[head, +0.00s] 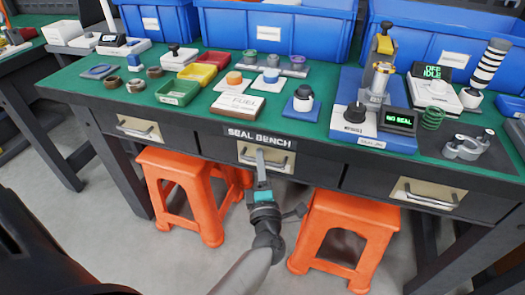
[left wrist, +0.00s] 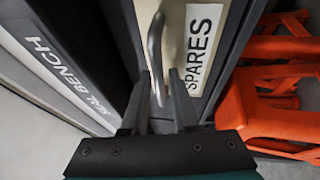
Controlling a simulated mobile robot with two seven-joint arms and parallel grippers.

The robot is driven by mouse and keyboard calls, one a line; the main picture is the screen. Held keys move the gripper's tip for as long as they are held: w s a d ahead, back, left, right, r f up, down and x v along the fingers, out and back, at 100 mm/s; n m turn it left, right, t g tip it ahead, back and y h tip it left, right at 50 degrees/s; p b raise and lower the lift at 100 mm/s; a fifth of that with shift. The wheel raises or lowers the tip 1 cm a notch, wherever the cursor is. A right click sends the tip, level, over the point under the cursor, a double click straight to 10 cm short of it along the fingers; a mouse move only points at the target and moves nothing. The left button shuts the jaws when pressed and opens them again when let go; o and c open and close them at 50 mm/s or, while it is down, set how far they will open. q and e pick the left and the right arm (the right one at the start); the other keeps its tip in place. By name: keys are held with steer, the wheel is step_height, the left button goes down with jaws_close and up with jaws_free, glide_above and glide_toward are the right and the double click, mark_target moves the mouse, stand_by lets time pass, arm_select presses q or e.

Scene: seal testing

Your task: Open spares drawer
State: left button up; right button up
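The spares drawer has a cream front (head: 284,156) in the middle of the bench, below the "SEAL BENCH" sign, and looks closed. In the left wrist view its "SPARES" label (left wrist: 202,42) is readable beside a curved metal handle (left wrist: 154,45). My left gripper (head: 261,154) is right in front of this drawer and hides part of it in the head view. In the left wrist view its two fingers (left wrist: 160,78) are apart, with the near end of the handle at the gap between them. I cannot tell whether they touch it. My right gripper is out of view.
Orange stools (head: 178,180) and (head: 345,228) stand below the bench on both sides of my left arm. Other drawers show at left (head: 138,126) and right (head: 425,190). The green bench top (head: 210,118) holds trays, parts and a test device (head: 372,110).

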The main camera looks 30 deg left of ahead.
arm_select(q)
steer(key=shift+w+a, duration=0.1)
jaws_close()
steer(key=shift+r, duration=0.1)
stand_by(1.4)
